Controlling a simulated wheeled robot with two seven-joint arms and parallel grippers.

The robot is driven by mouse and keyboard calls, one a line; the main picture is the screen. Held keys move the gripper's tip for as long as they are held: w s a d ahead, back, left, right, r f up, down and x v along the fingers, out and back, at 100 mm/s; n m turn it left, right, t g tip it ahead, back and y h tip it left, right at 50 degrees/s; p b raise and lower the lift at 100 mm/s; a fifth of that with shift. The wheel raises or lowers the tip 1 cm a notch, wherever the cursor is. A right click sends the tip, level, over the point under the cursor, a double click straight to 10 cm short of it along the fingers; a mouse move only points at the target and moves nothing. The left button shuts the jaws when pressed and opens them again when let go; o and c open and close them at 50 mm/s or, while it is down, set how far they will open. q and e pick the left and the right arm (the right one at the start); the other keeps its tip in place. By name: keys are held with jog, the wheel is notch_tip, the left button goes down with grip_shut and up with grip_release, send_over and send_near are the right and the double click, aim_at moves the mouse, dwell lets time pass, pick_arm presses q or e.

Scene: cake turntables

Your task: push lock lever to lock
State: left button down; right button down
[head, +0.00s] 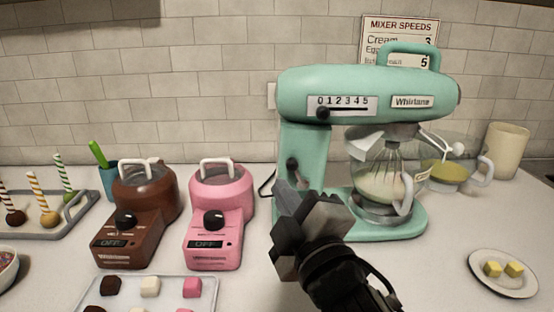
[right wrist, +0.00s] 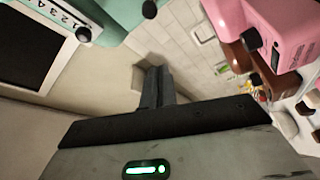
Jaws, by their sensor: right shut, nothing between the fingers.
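The mint-green stand mixer (head: 370,92) stands at the back of the counter, its head level over a glass bowl (head: 380,185). A dark lever (head: 292,168) shows on the mixer's column, which I take for the lock lever; its exact position is hard to tell. In the right wrist view a round black knob (right wrist: 149,9) on the green body is probably its end. My right gripper (head: 288,205) is shut and empty, in front of the column and just below the lever, partly covering the base. Its closed fingers (right wrist: 157,75) show no clear contact with the lever. My left gripper is out of view.
Brown (head: 138,210) and pink (head: 219,205) melting pots stand left of the mixer. A tray of coloured pieces (head: 130,304) lies in front of them. A plate with yellow cubes (head: 503,287) is at the right. Counter between mixer and plate is clear.

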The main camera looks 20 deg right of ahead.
aim_at(298, 176)
jog(key=w, duration=0.3)
jog(key=w+d+p, duration=0.1)
jog(key=w, duration=0.1)
jog(key=w+d+p, duration=0.1)
jog(key=w, duration=0.2)
jog(key=shift+w+d+r, duration=0.1)
jog(key=shift+w+d, duration=0.05)
jog(key=shift+w, duration=0.2)
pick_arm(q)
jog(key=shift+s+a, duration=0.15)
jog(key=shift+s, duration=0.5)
pick_arm(e)
jog(key=shift+d, duration=0.3)
pick_arm(q)
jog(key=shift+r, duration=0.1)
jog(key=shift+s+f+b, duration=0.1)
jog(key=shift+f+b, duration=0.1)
jog(key=shift+b, duration=0.15)
pick_arm(e)
jog(key=shift+s+d+m, duration=0.2)
jog(key=shift+d+m, duration=0.15)
jog(key=shift+m, duration=0.45)
